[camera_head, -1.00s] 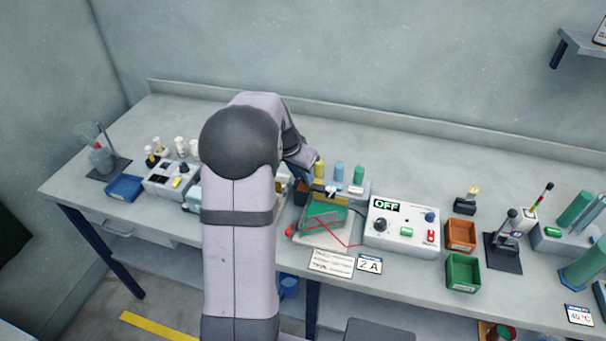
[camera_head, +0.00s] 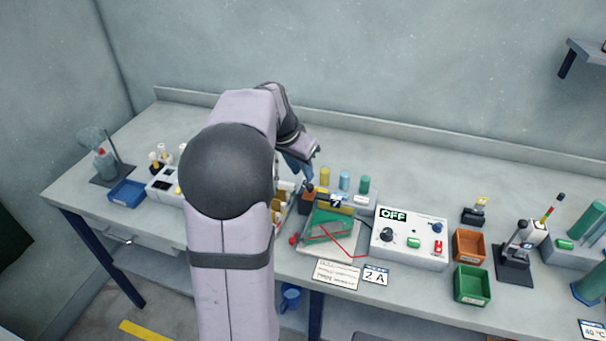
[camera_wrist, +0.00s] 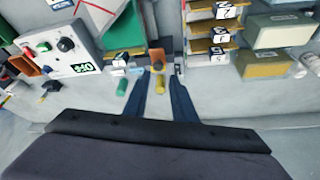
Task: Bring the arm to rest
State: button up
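My gripper (camera_head: 303,178) hangs above the bench behind the green tank area, partly hidden by my own arm in the head view. In the wrist view my gripper (camera_wrist: 164,75) shows its two dark blue fingers apart, with bench and a yellow cylinder (camera_wrist: 159,81) visible between them. Nothing appears held. The yellow cylinder also shows in the head view (camera_head: 324,174), just right of the fingers. A small brown block (camera_head: 308,193) is close below the fingertips; whether they touch cannot be told.
A control box reading OFF (camera_head: 410,241) stands right of the green tank (camera_head: 328,229). Orange (camera_head: 469,246) and green bins (camera_head: 472,286) lie further right. A blue tray (camera_head: 127,192) is at left. The back strip of the bench (camera_head: 420,160) is mostly clear.

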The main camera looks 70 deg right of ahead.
jog(key=shift+w, duration=0.1)
dwell(0.3)
jog(key=w+a+f+n+t+y, duration=0.1)
jog(key=w+a+f+n, duration=0.1)
jog(key=w+a+n, duration=0.35)
jog(key=w+a+f+n+y, duration=0.1)
jog(key=w+a+f+n, duration=0.1)
jog(key=w+a, duration=0.7)
jog(key=w+a+f+n+t, duration=0.15)
jog(key=w+a+n, duration=0.3)
jog(key=a, duration=0.65)
jog(key=s+a+f+n, duration=0.1)
jog(key=a+f+n, duration=0.1)
jog(key=a, duration=0.5)
jog(key=s+a+f+n+y, duration=0.1)
jog(key=a+n, duration=0.3)
jog(key=a, duration=0.4)
jog(key=s+a+f+n+g+y, duration=0.1)
jog(key=s+a+f+n, duration=0.2)
jog(key=a, duration=0.5)
jog(key=shift+s+a+n, duration=0.25)
jog(key=shift+n, duration=0.05)
